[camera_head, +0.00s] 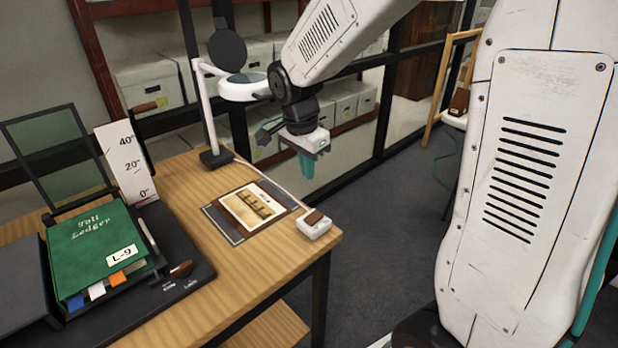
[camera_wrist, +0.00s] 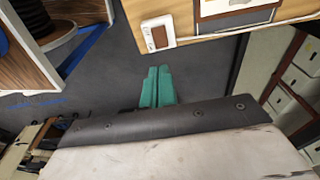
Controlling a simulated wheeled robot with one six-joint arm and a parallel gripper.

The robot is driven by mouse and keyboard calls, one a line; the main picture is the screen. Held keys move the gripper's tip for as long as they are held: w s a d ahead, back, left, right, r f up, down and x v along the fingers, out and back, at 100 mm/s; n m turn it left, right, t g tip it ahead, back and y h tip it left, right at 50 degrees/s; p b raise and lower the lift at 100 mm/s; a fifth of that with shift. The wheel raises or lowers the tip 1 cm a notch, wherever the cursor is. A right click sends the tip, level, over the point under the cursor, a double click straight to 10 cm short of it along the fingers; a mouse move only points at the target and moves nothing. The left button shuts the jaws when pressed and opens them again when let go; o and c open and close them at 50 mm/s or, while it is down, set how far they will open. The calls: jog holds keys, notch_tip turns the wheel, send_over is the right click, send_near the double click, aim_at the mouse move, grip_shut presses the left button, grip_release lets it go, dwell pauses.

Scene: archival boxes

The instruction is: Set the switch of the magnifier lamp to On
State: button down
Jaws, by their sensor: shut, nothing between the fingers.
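The magnifier lamp (camera_head: 207,120) stands at the back of the wooden table, with a white post, a dark base and a round white head. A pale cord runs from its base to a white switch box (camera_head: 314,230) at the table's right corner. The switch box has a brown rocker (camera_head: 314,217); I cannot read its position. The switch box also shows in the wrist view (camera_wrist: 167,39), at the table edge. My gripper (camera_head: 306,168) is shut and empty, beyond the table's right edge, apart from the switch. Its teal fingers are together in the wrist view (camera_wrist: 157,72).
A mat with a picture card (camera_head: 251,206) lies on the table (camera_head: 180,170) beside the switch. A green ledger (camera_head: 92,250) on a dark stand, with an angle scale (camera_head: 124,160), is at left. Shelves with archival boxes (camera_head: 148,84) stand behind. Open floor (camera_head: 385,215) lies right of the table.

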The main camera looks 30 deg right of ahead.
aim_at(318, 213)
jog(key=shift+r, duration=0.1)
jog(key=shift+w+d, duration=0.2)
jog(key=shift+d, duration=0.45)
jog(key=f, duration=0.4)
jog(key=d+f, duration=0.1)
jog(key=f, duration=0.4)
jog(key=d+f, duration=0.1)
jog(key=f, duration=0.4)
jog(key=shift+w, duration=0.25)
